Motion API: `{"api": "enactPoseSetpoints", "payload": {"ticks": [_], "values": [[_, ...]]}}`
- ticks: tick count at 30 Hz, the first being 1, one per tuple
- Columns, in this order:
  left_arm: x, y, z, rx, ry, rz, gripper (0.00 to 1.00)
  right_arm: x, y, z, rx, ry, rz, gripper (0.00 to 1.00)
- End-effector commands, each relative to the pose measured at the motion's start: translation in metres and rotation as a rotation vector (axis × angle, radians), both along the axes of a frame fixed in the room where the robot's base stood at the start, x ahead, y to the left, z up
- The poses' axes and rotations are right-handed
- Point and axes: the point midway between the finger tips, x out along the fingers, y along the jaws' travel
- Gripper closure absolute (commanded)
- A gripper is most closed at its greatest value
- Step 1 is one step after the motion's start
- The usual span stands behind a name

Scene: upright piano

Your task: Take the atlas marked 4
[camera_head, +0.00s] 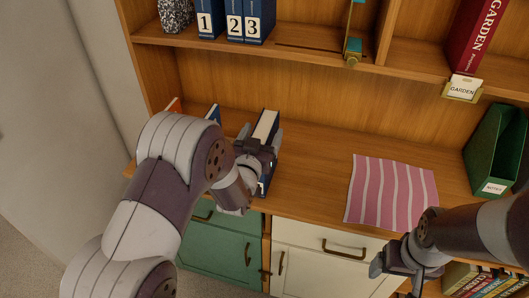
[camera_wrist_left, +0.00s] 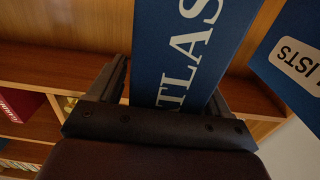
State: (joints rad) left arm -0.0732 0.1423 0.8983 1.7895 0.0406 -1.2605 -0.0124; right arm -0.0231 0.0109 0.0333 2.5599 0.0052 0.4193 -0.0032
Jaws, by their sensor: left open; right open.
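A blue atlas (camera_head: 266,124) stands upright on the wooden desk surface, its pale page edges facing up. In the left wrist view its blue cover or spine with white letters "ATLAS" (camera_wrist_left: 190,50) fills the middle; no number is visible on it. My left gripper (camera_head: 260,147) is open, with its fingers on either side of the atlas; contact cannot be told. The arm and gripper hide part of the atlas. Blue atlases marked 1 (camera_head: 205,22), 2 (camera_head: 235,25) and 3 (camera_head: 254,25) stand on the upper shelf. My right gripper (camera_head: 390,268) is open and empty at the lower right.
A blue item labelled "LISTS" (camera_wrist_left: 295,60) is close beside the atlas. A pink striped cloth (camera_head: 392,192) lies on the desk. A green "NOTES" box (camera_head: 494,150) stands at the right. A red garden book (camera_head: 478,35) and card holder (camera_head: 463,88) are on the shelf. Desk between atlas and cloth is clear.

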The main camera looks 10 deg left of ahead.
Motion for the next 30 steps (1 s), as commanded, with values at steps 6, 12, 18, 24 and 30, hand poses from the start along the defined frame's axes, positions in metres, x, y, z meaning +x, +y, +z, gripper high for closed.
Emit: {"api": "enactPoseSetpoints", "payload": {"ticks": [6, 12, 18, 24, 30], "values": [[0.002, 0.000, 0.000, 0.000, 0.000, 0.000, 0.21, 0.000, 0.000, 0.000, 0.000, 0.000, 0.000, 0.17], [0.002, 0.000, 0.000, 0.000, 0.001, 0.000, 0.86, 0.000, 0.000, 0.000, 0.000, 0.000, 0.000, 0.17], [0.002, 0.000, 0.002, 0.000, -0.005, 0.000, 1.00, 0.000, 0.000, 0.000, 0.000, 0.000, 0.000, 0.17], [0.002, 0.000, 0.003, 0.000, -0.004, 0.000, 1.00, 0.000, 0.000, 0.000, 0.000, 0.000, 0.000, 0.17], [0.002, 0.000, 0.015, 0.000, -0.007, 0.000, 1.00, 0.000, 0.000, 0.000, 0.000, 0.000, 0.000, 0.17]]}}
